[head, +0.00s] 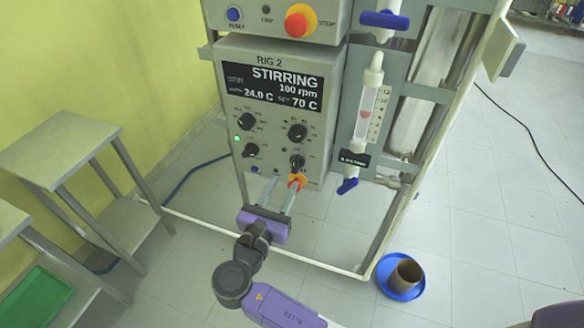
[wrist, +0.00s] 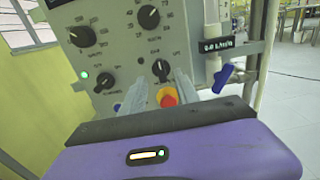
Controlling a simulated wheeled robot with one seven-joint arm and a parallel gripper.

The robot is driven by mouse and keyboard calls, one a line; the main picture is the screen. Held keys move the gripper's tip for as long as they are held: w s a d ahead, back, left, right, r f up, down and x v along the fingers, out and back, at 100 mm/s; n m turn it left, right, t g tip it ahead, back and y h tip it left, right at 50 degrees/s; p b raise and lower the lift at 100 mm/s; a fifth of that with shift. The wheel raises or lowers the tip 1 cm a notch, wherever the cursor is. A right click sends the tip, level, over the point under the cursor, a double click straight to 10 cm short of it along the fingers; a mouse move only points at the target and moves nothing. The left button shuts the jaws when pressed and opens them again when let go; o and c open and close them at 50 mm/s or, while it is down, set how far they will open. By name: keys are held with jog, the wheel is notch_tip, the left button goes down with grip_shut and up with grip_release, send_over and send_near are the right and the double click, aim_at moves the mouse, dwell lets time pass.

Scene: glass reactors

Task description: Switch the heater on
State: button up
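The control box of rig 2 (head: 232,75) has a display (head: 272,87) reading STIRRING, 100 rpm, 24.0 C and set 70 C. Below are several black knobs. The lower right knob (head: 297,162) also shows in the wrist view (wrist: 160,70), with a red and yellow button (wrist: 168,97) just below it. My gripper (head: 286,182) is in front of the panel's lower right part. Its two fingers are apart with nothing held; in the wrist view they point at the lower right knob, one on each side. Contact with the knob cannot be told. The small labels are unreadable.
A green light (head: 237,138) is lit at the panel's left. A red and yellow stop button (head: 300,21) is on the box above. A flow tube with a blue valve (head: 347,186) stands right of the panel. A blue dish with a brown cup (head: 406,273) is on the floor.

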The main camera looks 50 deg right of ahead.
aim_at(294, 165)
jog(key=x, duration=0.7)
jog(key=shift+w+d+p, duration=0.1)
jog(key=shift+d+p, duration=0.05)
jog(key=shift+p, duration=0.15)
grip_shut()
